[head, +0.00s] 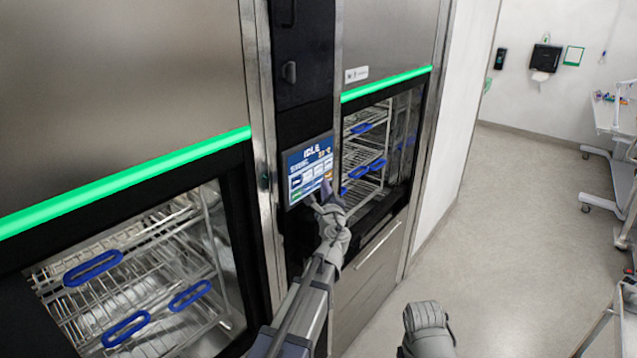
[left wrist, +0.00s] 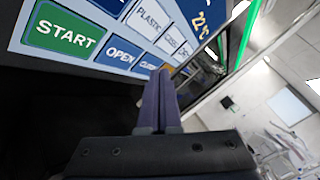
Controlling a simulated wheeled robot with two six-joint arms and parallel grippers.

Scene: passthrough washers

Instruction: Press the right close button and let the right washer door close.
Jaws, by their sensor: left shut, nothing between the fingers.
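The touchscreen panel (head: 308,170) is lit and reads IDLE, on the dark column between two washers. In the left wrist view its green START button (left wrist: 65,32) and blue OPEN button (left wrist: 118,53) show, with a partly hidden button beside OPEN whose label seems to begin with CL. My left gripper (head: 326,188) is shut and empty, its purple-grey fingertips (left wrist: 162,76) at the lower right of the screen, over that button's edge. I cannot tell whether they touch. The right washer (head: 388,60) shows racks inside its window; I cannot tell whether its door is shut.
The left washer (head: 120,80) shows racks with blue handles behind its front. Green light strips (head: 385,84) run above both windows. Open floor (head: 510,220) lies to the right, with a white wheeled table (head: 612,115) by the far wall.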

